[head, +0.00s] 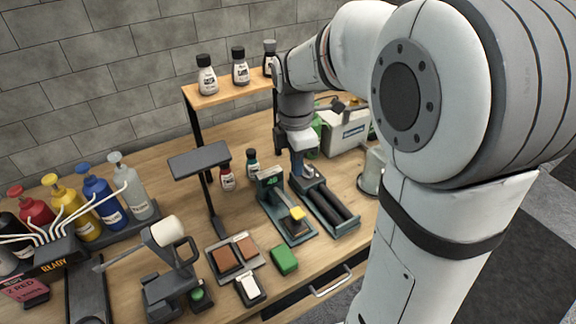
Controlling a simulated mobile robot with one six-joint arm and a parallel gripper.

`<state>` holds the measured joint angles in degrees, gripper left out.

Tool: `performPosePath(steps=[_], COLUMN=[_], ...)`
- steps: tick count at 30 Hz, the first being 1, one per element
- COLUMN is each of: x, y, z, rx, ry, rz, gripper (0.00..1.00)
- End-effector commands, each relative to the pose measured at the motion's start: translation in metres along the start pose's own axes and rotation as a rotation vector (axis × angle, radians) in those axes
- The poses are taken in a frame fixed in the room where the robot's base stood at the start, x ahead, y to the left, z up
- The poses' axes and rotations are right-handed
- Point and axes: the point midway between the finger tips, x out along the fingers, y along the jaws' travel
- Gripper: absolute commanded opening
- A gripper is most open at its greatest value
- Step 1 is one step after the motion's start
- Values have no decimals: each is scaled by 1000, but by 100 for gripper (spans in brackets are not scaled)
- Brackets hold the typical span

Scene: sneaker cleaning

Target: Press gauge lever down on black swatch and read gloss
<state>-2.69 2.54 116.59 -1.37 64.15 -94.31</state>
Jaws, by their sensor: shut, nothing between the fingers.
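The digits are too small to read surely. A yellow block (298,213), perhaps the lever's pad, is at its front end. I cannot make out the lever's position or a black swatch under it. My gripper (298,172) points down just behind and right of the gauge, near the back end of a tray with dark rollers (330,204). Its fingers are small and dark here, shut and empty. I cannot tell whether they touch anything.
A shelf with bottles (240,66) and a lamp-like stand (200,160) are behind and left. Brown swatches (235,254), a green block (284,260) and a white-topped item (249,287) lie in front. Pump bottles (95,200) stand left. A grey-white box (347,132) stands behind right.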

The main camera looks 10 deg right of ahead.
Motion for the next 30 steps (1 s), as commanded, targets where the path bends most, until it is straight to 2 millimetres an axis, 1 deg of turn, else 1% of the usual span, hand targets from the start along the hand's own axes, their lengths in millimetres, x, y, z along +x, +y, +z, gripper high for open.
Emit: performPosePath(steps=[1,4,7,10,14,21,24,27,30], x=[-3,-3,2,12,36,88,106,121,131], y=[6,12,14,14,12,11,10,10,10], z=[0,1,1,2,2,2,2,2,2], rx=[-60,-145,-180,-187,-185,-183,-182,-182,-181], ry=[1,2,3,4,4,4,4,4,4], rz=[-11,-25,-30,-32,-34,-34,-34,-31,-30], gripper=[0,0,0,0,0,0,0,0,0])
